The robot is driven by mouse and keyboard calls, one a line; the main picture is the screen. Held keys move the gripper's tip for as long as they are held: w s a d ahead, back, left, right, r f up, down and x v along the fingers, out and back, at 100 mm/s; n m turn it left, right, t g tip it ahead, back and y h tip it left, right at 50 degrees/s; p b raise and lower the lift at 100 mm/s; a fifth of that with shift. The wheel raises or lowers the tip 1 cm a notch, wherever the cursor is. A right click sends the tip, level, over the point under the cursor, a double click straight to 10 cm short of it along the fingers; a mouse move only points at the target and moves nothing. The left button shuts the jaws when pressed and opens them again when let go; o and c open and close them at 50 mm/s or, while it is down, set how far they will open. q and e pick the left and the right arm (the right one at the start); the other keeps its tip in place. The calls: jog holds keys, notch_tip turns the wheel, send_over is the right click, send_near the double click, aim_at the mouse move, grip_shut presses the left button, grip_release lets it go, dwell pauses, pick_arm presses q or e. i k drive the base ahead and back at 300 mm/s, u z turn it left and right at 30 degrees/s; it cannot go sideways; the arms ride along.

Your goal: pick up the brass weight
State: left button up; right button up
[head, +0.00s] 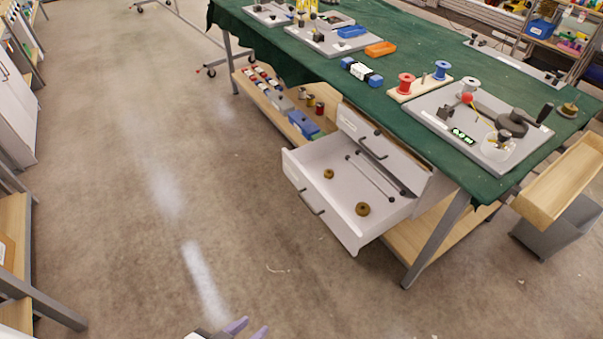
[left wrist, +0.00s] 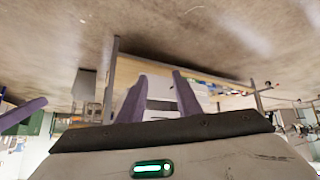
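Two round brass-coloured pieces lie apart in an open light-grey drawer (head: 327,228) under the bench in the head view. The smaller brass piece (head: 328,174) is farther back, and the larger brass piece (head: 362,208) is nearer the front right. A third brass-coloured piece (head: 568,109) is on the bench's far right. I cannot tell which is the named weight. My left gripper (head: 247,330) is at the bottom edge, well away from the drawer. Its purple fingers are spread and empty in the left wrist view (left wrist: 158,88). A purple part at that view's left edge looks like my right gripper.
Thin rods (head: 371,178) lie in the drawer beside the brass pieces. Another drawer (head: 383,150) sits above it. The green-covered bench (head: 420,65) holds spools and grey boards. A wooden tray (head: 570,180) stands at right. The floor before the drawer is clear.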

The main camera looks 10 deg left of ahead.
aim_at(329, 173)
jog(key=z, duration=0.35)
jog(key=i, duration=1.3)
jog(key=u, duration=1.05)
jog(key=k, duration=0.9)
jog(key=z, duration=1.55)
jog(key=i, duration=0.6)
jog(key=u, duration=1.65)
